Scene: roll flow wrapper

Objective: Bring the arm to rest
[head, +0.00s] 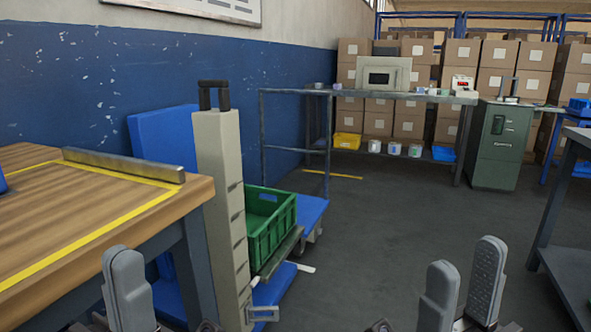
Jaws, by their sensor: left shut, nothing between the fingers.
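My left gripper (122,268) shows at the bottom left of the head view, in front of the wooden bench. Its fingers are together and hold nothing. My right gripper (464,262) shows at the bottom right, over the dark floor. Its two fingers stand apart with nothing between them. Both grippers point upward in the picture. The arms behind them are mostly below the frame edge.
The wooden bench (100,205) with a metal bar (124,165) stands at the left. Beside it are a tall beige column (222,200) and a green crate (270,222). A dark table (566,262) edges the right. The middle floor is clear.

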